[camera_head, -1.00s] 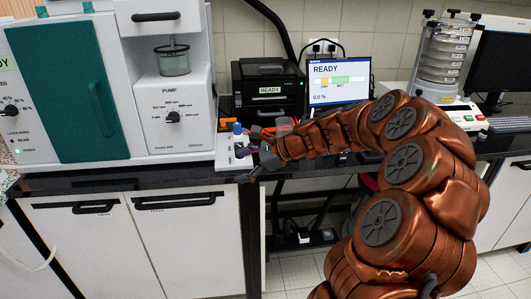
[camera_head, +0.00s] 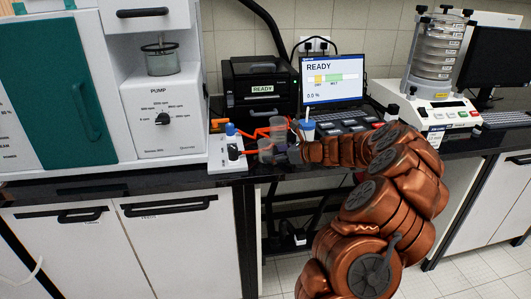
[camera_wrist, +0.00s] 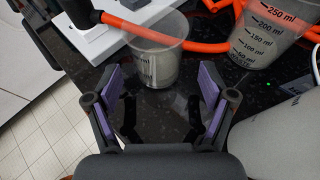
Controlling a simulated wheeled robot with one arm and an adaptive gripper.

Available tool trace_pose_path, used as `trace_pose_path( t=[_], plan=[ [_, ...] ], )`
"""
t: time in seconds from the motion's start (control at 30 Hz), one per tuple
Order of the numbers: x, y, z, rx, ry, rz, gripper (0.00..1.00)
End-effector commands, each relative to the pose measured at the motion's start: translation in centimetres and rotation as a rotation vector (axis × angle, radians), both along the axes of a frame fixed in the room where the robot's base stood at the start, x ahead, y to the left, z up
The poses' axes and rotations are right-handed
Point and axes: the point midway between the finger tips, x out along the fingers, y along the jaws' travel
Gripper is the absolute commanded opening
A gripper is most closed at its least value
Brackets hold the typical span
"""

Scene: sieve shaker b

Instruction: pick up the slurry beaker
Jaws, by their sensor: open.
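Two clear graduated beakers stand close together on the black bench. The nearer beaker (camera_head: 265,149) also shows in the wrist view (camera_wrist: 155,62), just beyond my fingertips. The farther beaker (camera_head: 279,127) shows at the upper right of the wrist view (camera_wrist: 268,32), with marks up to 250 ml. My gripper (camera_head: 281,156) is open and empty. In the wrist view its purple-padded fingers (camera_wrist: 160,80) are spread, with the nearer beaker ahead of the gap. My arm comes in from the right.
The laptop (camera_head: 333,80) and printer-like unit (camera_head: 262,92) stand behind.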

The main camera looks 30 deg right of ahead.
Motion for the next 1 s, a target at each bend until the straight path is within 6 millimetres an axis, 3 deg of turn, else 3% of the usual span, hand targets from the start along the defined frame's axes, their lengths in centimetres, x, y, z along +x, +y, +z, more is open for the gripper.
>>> trace_pose_path(
  t=[0.3, 0.6, 1.0],
  plan=[
    [3.1, 1.6, -1.5, 0.003, 0.002, 0.004, 0.82],
    [3.3, 1.6, -1.5, 0.001, 0.001, 0.003, 0.82],
    [3.3, 1.6, -1.5, 0.001, 0.000, 0.002, 0.40]
  ],
)
